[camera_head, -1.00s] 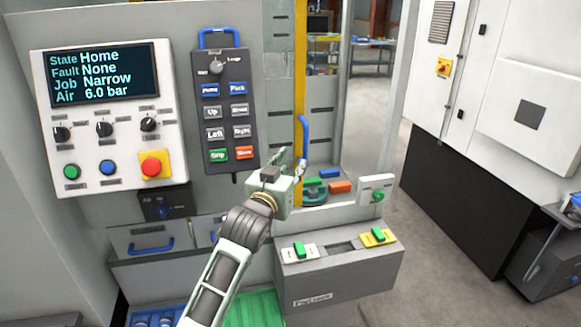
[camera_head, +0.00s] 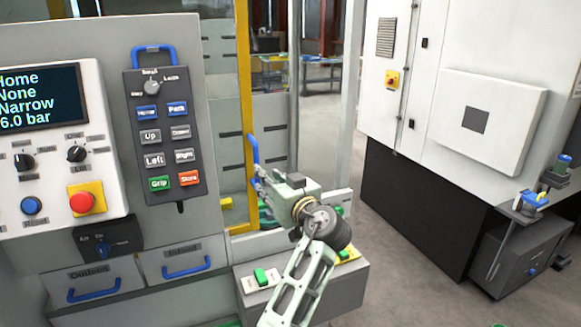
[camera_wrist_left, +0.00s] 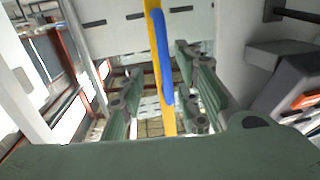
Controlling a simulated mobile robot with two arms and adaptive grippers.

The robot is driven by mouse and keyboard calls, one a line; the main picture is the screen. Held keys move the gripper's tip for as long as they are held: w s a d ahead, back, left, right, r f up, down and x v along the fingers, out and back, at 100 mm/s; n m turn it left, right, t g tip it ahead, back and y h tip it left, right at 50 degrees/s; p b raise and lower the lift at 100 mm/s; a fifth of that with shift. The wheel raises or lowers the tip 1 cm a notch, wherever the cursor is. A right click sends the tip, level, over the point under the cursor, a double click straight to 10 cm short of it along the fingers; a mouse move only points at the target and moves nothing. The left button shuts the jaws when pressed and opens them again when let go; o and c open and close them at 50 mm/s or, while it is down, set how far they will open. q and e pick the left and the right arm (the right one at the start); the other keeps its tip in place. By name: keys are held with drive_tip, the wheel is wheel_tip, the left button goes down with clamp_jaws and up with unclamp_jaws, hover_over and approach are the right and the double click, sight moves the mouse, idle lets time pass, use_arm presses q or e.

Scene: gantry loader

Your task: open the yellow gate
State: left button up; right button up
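The yellow gate (camera_head: 244,85) shows as an upright yellow frame right of the control panel, with a short yellow bar at its foot. Its blue handle (camera_head: 253,152) is upright on the frame. My left gripper (camera_head: 262,180) is at the handle's lower end, pointing left. In the left wrist view, the blue handle (camera_wrist_left: 162,60) and yellow post (camera_wrist_left: 153,10) run between the spread fingers of the left gripper (camera_wrist_left: 158,75). The fingers are open on either side of the handle; I see no clear contact. My right gripper is not in view.
A grey button pendant (camera_head: 163,135) and a white control panel (camera_head: 60,140) stand left of the gate. A grey box with green switches (camera_head: 262,277) is below. A white machine cabinet (camera_head: 455,110) stands right, with open floor (camera_head: 395,250) between.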

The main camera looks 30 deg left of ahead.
use_arm(q)
drive_tip(key=shift+n+g+y, duration=0.4)
drive_tip(key=shift+n+y, duration=0.1)
drive_tip(key=p+x, duration=0.1)
drive_tip(key=x, duration=0.1)
drive_tip(key=p+x, duration=0.1)
drive_tip(key=x, duration=0.1)
drive_tip(key=r+p+x, duration=0.1)
drive_tip(key=x, duration=0.2)
drive_tip(key=shift+s+r+p, duration=0.1)
drive_tip(key=shift+p, duration=0.25)
drive_tip(key=shift+c, duration=0.4)
clamp_jaws()
